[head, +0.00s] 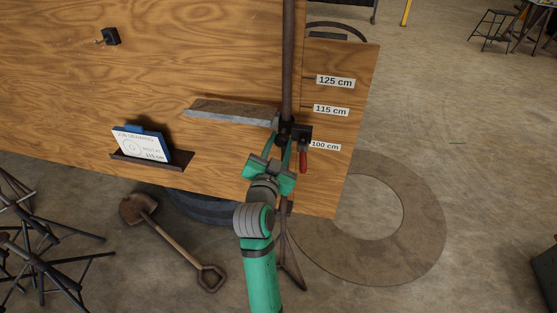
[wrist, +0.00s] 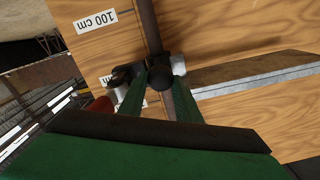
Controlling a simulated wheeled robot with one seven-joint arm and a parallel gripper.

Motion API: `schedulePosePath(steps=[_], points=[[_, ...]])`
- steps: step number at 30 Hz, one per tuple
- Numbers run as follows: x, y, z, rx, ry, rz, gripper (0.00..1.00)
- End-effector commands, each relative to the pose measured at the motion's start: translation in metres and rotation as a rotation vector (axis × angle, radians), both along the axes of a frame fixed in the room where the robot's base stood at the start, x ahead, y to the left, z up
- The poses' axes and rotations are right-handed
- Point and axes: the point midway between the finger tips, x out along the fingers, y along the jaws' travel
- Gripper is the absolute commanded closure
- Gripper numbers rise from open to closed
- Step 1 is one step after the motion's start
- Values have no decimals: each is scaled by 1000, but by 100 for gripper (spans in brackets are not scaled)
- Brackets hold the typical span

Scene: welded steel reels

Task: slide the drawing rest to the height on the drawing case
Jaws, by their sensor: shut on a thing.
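The drawing rest (head: 232,112) is a long grey-brown steel ledge on a dark upright post (head: 288,60). Its dark collar, with a red-handled clamp (head: 303,161) beside it, appears in the head view between the 100 cm label (head: 325,146) and the 115 cm label (head: 331,111). My gripper (head: 282,140) is shut on the rest's dark round knob (wrist: 158,78), at the collar. In the wrist view the rest (wrist: 250,71) extends right. The drawing case (head: 140,144) is a blue and white card reading 115 cm, on a small dark shelf.
A 125 cm label (head: 335,82) is higher on the wooden board (head: 220,50). A shovel (head: 170,240) lies on the floor at left, near dark metal stands (head: 45,245). A large flat ring (head: 425,235) lies at right.

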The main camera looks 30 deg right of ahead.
Motion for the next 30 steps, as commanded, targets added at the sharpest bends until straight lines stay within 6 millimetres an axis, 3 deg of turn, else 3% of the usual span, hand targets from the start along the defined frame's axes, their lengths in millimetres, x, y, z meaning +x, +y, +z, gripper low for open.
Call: schedulePosePath(steps=[1,6,18,19,21,30], points=[[1,1,15,-7,-14,3,100],[1,1,29,-7,-13,3,100],[1,1,31,-8,-11,2,100],[1,1,31,-8,-11,2,65],[1,1,30,-6,-9,2,51],[-1,2,27,-3,-4,1,51]])
